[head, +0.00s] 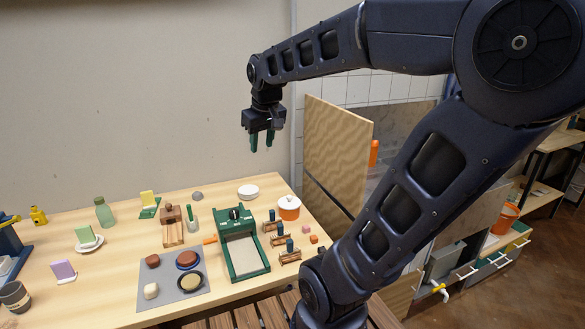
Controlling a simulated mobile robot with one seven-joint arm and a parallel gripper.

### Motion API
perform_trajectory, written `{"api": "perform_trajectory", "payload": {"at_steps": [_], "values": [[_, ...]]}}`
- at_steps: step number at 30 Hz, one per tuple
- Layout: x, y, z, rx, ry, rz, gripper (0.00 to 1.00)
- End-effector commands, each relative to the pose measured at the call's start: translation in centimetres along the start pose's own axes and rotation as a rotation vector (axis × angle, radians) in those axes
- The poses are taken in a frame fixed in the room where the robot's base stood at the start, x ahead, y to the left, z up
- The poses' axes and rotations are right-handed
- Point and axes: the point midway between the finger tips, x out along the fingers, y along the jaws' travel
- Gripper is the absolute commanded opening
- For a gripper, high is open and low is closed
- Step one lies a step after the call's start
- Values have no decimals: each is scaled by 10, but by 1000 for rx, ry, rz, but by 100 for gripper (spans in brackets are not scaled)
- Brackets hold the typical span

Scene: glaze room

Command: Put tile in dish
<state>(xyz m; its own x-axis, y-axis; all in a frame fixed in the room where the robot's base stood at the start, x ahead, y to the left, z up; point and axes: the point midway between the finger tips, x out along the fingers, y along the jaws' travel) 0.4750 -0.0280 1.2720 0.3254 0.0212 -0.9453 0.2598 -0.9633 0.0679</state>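My gripper (261,142) hangs in the air above the back of the table, its green fingertips pointing down and a gap between them. Nothing shows between the fingers. Small upright tile-like pieces stand at the left of the table: a purple one (63,269), a pale green one (85,234) standing in a white dish (91,246), and a yellow one (147,197) on a green dish (150,212). A shallow white dish (248,191), seemingly empty, lies at the back right, below my gripper. I cannot tell which tile and dish the task means.
The wooden table (120,270) also holds a grey mat (170,285) with several round pieces, a green framed tray (243,257), an orange-and-white pot (289,207), a green bottle (104,213) and a grey cup (14,296). A plywood panel (335,150) stands beyond the right edge.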

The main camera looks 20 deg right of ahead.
Motion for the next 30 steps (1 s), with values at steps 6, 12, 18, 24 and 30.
{"api": "perform_trajectory", "payload": {"at_steps": [6,12,18,24,30], "values": [[4,17,72,162,40,22,36],[11,22,108,249,62,30,36],[14,22,117,272,66,32,36],[14,22,116,270,65,31,36],[13,22,116,270,65,31,36]]}}
